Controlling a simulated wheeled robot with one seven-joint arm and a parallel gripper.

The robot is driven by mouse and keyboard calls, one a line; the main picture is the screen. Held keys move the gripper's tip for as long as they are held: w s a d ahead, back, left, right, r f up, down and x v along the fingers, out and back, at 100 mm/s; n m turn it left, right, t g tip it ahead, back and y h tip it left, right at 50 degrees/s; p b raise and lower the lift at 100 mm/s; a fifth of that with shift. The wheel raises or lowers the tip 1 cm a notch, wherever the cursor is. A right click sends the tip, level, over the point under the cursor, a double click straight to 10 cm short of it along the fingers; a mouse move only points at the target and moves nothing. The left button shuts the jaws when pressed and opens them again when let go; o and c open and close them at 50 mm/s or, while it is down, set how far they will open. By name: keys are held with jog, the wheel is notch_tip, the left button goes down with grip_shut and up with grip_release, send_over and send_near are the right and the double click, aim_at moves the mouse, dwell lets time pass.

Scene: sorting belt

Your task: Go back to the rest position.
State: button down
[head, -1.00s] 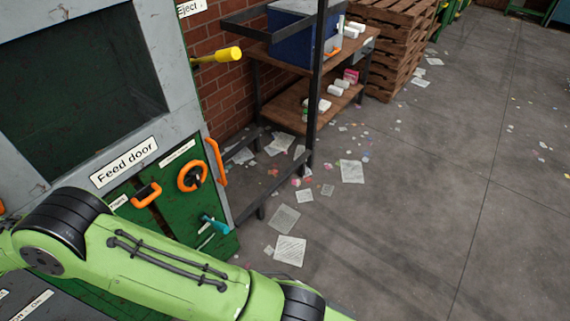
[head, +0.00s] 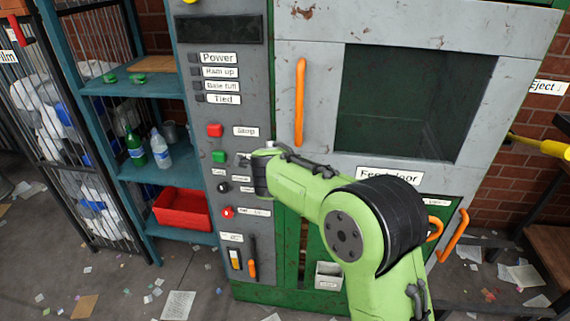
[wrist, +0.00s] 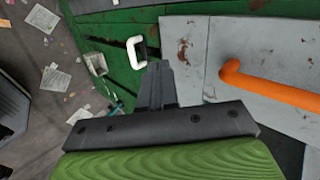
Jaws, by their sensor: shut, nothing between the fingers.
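My gripper (wrist: 158,82) shows in the wrist view with its dark fingers together and nothing between them. My green arm (head: 300,190) crosses the front of the grey and green machine (head: 310,40) in the head view. Its far end is near the button panel, and the fingers cannot be made out clearly there. In the wrist view, a white handle (wrist: 137,48) on a green panel lies just beyond the fingertips. A thick orange handle (wrist: 270,88) on a grey panel is to their right. I cannot tell the gap to either.
The panel has a red button (head: 214,130) and a green button (head: 218,156). The feed door's window (head: 415,100) is beside an orange bar handle (head: 300,102). A teal shelf (head: 130,88) with bottles and a red bin (head: 182,208) stands left. Papers litter the floor.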

jog(key=s+d+r+n+g, duration=0.1)
jog(key=s+d+r+n, duration=0.25)
jog(key=s, duration=0.35)
jog(key=s+d+r+n, duration=0.3)
jog(key=s+d, duration=0.2)
jog(key=s, duration=0.1)
jog(key=s+d+r+n+g, duration=0.1)
jog(key=s+d+r+n, duration=0.3)
jog(key=s, duration=0.3)
jog(key=s+d+f+n, duration=0.2)
jog(key=s+f+n, duration=0.1)
jog(key=s, duration=0.6)
jog(key=s+d+f+n+g, duration=0.1)
jog(key=s+d+f+n, duration=0.1)
jog(key=s+n, duration=0.3)
jog(key=s+f, duration=0.1)
jog(key=s, duration=0.3)
jog(key=shift+s+f+g, duration=0.25)
jog(key=shift+g, duration=0.05)
